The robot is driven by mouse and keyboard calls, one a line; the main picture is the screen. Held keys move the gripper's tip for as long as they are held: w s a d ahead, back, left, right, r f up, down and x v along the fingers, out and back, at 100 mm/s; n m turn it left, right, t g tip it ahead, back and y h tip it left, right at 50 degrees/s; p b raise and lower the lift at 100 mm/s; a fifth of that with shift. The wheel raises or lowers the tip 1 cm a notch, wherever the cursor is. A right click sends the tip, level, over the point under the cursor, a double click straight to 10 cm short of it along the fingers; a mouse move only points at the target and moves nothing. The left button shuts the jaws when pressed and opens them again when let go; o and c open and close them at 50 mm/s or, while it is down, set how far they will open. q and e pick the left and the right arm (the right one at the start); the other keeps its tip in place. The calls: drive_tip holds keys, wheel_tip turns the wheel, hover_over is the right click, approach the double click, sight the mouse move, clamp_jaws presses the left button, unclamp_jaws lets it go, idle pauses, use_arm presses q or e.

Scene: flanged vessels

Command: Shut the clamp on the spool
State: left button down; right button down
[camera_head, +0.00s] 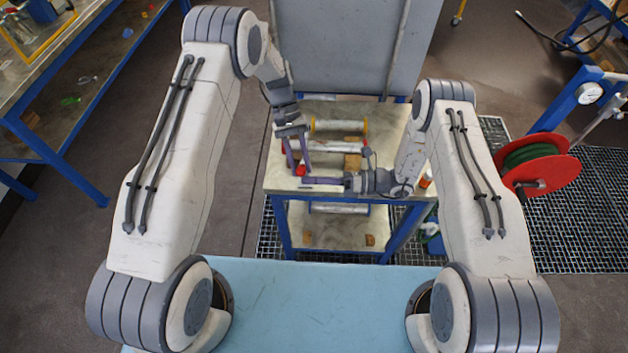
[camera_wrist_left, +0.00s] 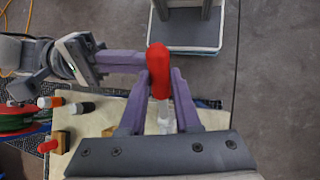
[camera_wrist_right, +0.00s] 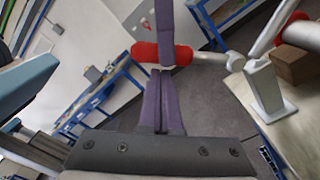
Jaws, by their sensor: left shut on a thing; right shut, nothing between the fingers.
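The clamp's red handle (camera_wrist_left: 158,58) is between my left gripper's purple fingers (camera_wrist_left: 160,82), which are shut on it. In the right wrist view the handle (camera_wrist_right: 143,51) lies across the picture, with a metal rod (camera_wrist_right: 212,58) running right to a forked end. The spool, a pale pipe (camera_head: 312,148), lies across the table behind my grippers. My left gripper (camera_head: 299,172) points down at the table's front left. My right gripper (camera_wrist_right: 160,72) is shut and empty, its tips close beside the handle; whether they touch it I cannot tell. How far the clamp is closed is hidden.
A second pipe with yellow ends (camera_head: 338,125) lies farther back. Wooden blocks (camera_head: 352,161) stand on the table (camera_head: 390,130). A grey panel (camera_head: 340,50) rises behind. An orange-capped bottle (camera_head: 426,180) stands at the right edge, near a red hose reel (camera_head: 560,175).

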use_arm(q)
drive_tip(key=shift+d, duration=0.1)
use_arm(e)
drive_tip(key=shift+w+a+r, duration=0.1)
drive_tip(key=shift+w+r, duration=0.45)
drive_tip(key=shift+r, duration=0.1)
use_arm(q)
drive_tip(key=c, duration=0.7)
unclamp_jaws()
drive_tip(key=shift+c, duration=0.2)
drive_tip(key=shift+o, duration=0.7)
drive_tip(key=shift+s+f, duration=0.1)
drive_tip(key=shift+s, duration=0.05)
drive_tip(key=shift+s+d, duration=0.1)
use_arm(e)
drive_tip(key=shift+a, duration=0.1)
